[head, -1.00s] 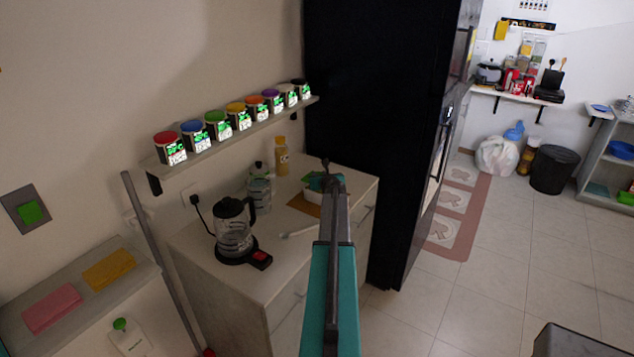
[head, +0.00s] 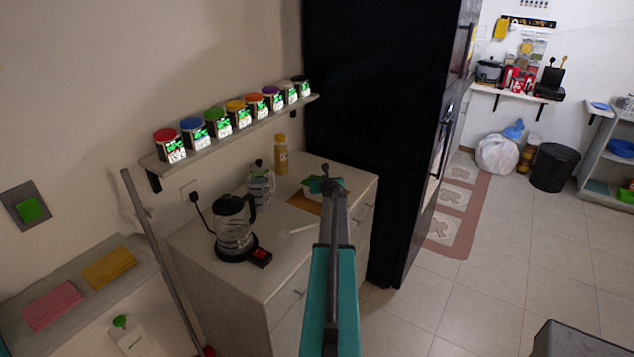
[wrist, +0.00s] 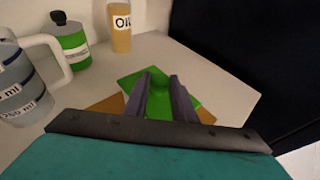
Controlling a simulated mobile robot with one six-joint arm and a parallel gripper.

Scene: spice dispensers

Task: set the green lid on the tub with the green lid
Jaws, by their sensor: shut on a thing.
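My gripper (head: 326,177) is over the back part of the counter and shut on the knob of the green lid (wrist: 158,100). In the wrist view the fingers (wrist: 160,84) stand on either side of the knob, with the flat green plate spreading beneath them. The lid also shows in the head view (head: 316,184), over the pale tub (head: 309,193), which is partly hidden by the lid and my arm. The lid looks at or very near the tub's rim; I cannot tell whether it is seated. The tub is hidden in the wrist view.
An orange mat (head: 303,203) lies under the tub. A coffee maker (head: 234,230), a jug (head: 262,188) and an oil bottle (head: 281,155) stand to the left and behind. A dark fridge (head: 375,120) rises at right. A shelf of spice tubs (head: 235,133) hangs above.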

